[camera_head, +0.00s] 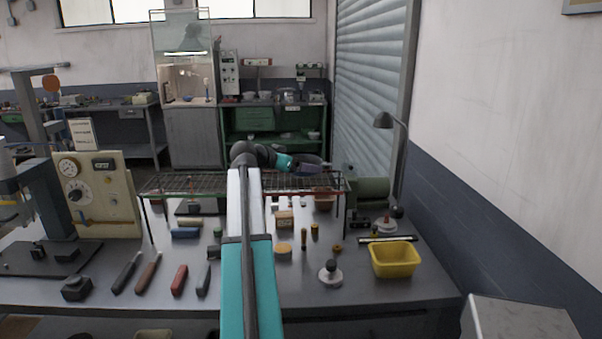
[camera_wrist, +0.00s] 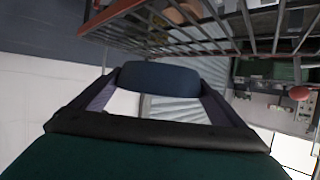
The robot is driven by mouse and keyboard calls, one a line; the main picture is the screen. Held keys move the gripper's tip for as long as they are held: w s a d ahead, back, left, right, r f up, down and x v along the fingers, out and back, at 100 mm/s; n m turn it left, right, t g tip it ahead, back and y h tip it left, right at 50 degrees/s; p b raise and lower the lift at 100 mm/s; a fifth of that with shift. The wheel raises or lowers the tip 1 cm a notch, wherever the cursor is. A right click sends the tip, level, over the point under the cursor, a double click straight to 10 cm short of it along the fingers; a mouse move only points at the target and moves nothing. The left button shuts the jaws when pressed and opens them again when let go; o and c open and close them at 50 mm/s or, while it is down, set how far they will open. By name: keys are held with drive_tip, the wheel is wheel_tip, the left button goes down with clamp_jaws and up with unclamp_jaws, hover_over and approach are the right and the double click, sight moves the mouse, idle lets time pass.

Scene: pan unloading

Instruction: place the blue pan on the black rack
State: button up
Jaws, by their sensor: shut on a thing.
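My gripper (camera_head: 312,169) is held out at the end of my arm, over the right part of the rack in the head view. In the wrist view, its two fingers are shut on the blue pan (camera_wrist: 160,77), a dark blue rounded shape at the fingertips. Most of the pan is hidden, and I cannot make it out clearly in the head view. The black rack (camera_head: 205,183) is a long wire grid on thin legs, standing on the workbench. Its reddish edge and bars (camera_wrist: 205,38) cross the top of the wrist view, apart from the pan.
The grey workbench (camera_head: 335,297) holds several hand tools, small blocks and cylinders below the rack. A yellow bin (camera_head: 394,260) and a lamp (camera_head: 400,150) stand at the right. A gauge panel (camera_head: 97,195) stands at the left. A green cylinder (camera_head: 371,190) lies beside the rack's right end.

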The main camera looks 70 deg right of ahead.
drive_tip(key=shift+d+f+p, duration=0.2)
drive_tip(key=shift+f+p, duration=0.3)
drive_tip(key=shift+f, duration=1.2)
drive_tip(key=shift+f, duration=0.15)
drive_tip(key=o, duration=1)
drive_tip(key=b+v, duration=0.2)
drive_tip(key=v, duration=1)
drive_tip(key=shift+s, duration=0.15)
